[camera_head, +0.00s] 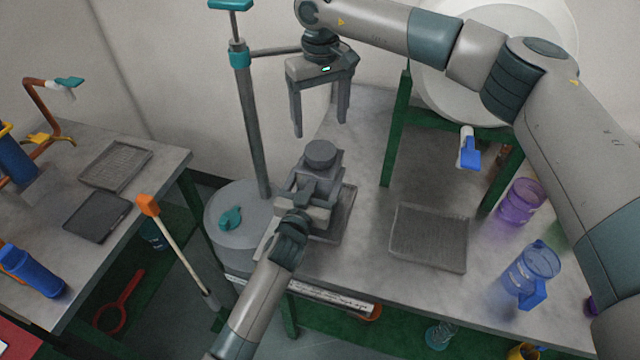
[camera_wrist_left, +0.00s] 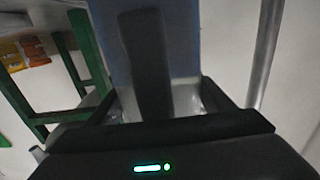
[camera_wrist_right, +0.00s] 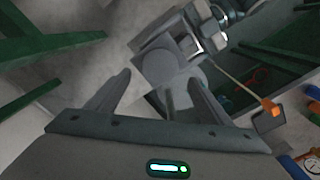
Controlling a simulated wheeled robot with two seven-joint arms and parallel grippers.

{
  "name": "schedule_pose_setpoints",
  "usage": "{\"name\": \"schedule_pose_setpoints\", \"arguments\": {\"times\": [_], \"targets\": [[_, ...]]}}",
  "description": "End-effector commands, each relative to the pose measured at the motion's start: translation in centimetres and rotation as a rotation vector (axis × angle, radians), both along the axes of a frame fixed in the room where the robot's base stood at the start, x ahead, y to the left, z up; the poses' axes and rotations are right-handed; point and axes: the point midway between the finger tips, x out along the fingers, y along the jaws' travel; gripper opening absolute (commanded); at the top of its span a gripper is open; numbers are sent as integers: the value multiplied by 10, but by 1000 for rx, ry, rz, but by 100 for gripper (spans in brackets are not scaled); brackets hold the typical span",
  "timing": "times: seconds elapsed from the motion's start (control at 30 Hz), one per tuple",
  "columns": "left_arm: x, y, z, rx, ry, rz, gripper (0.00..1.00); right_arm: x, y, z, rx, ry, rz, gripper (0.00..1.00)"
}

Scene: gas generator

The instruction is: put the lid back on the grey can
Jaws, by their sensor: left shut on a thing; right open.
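The grey can (camera_head: 320,156) stands upright at the left part of the right-hand table, its round flat top facing up. It also shows in the right wrist view (camera_wrist_right: 186,84). I cannot tell whether that top is the lid or the can itself, and no separate lid is clear. My left gripper (camera_head: 316,182) is shut on the can from the front; the left wrist view shows a blue-grey surface (camera_wrist_left: 185,45) between its fingers. The can's lower part is hidden. My right gripper (camera_head: 320,118) is open and empty above the can, fingers pointing down.
A grey tray (camera_head: 346,226) lies partly under the left gripper, and a mesh tray (camera_head: 430,237) lies to the right. A tall post (camera_head: 250,130) rises from a grey drum (camera_head: 226,208) at left. A green frame (camera_head: 395,135) and purple and blue jars stand at right.

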Motion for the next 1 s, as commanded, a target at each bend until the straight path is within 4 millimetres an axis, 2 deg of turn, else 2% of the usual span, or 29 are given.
{"name": "schedule_pose_setpoints", "arguments": {"times": [0.37, 0.8, 1.0], "targets": [[0, 0, -1, 0, 1, 0, 12, 0, 0, -10, 0, 1, -2, 74], [0, 0, -1, 0, 1, 0, 12, 0, 0, -63, 0, 1, -4, 74], [0, 0, -1, 1, 2, 0, 12, 0, 0, -78, 0, 1, -4, 74]]}}
